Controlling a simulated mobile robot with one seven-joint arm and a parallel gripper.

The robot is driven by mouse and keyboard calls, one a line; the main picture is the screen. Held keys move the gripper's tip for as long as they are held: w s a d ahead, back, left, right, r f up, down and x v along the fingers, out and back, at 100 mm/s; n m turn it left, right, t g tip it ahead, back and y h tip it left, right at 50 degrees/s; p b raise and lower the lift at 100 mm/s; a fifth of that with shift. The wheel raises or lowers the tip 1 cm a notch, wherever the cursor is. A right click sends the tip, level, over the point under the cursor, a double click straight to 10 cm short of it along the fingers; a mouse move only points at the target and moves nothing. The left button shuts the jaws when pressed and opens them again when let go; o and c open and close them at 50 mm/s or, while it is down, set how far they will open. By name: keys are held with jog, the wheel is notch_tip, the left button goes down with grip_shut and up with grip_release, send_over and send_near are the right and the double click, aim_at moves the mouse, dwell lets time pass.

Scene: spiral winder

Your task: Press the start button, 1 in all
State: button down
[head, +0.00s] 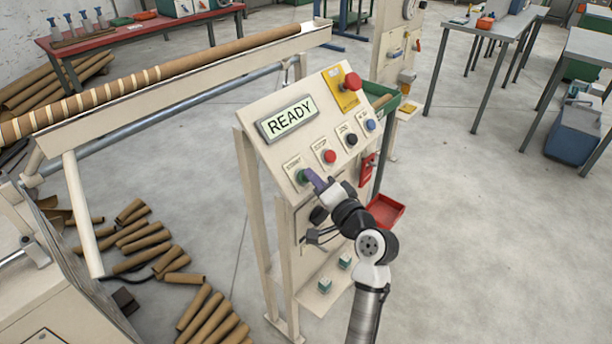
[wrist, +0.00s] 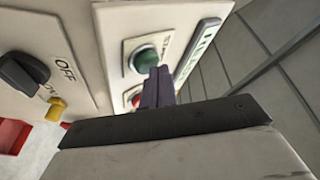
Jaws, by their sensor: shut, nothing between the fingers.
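The green start button (head: 302,176) sits at the lower left of the slanted control panel, left of a red button (head: 329,156). The panel's display (head: 288,118) reads READY. My gripper (head: 308,173) is shut and empty, with its purple fingers at the green button's right edge in the head view. In the wrist view the green button (wrist: 144,58) shows just beyond the fingertips of my gripper (wrist: 158,70). Whether the fingertips touch the button cannot be told. The red button (wrist: 135,98) is partly hidden behind the fingers there.
A black button (head: 351,140), a blue button (head: 370,125) and a red mushroom button on yellow (head: 351,82) are on the same panel. A black OFF knob (wrist: 25,75) is on the face beside it. A red tray (head: 385,211) hangs at the stand's right.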

jog(key=shift+w+a+f, duration=0.1)
jog(key=shift+a+f, duration=0.1)
dwell(0.5)
jog(key=shift+s+d+r, duration=0.4)
jog(key=shift+d+r, duration=0.1)
jog(key=shift+r, duration=0.05)
jog(key=s+d+r+p, duration=0.2)
jog(key=d+r, duration=0.1)
jog(key=shift+s+d+r, duration=0.1)
dwell(0.6)
dwell(0.6)
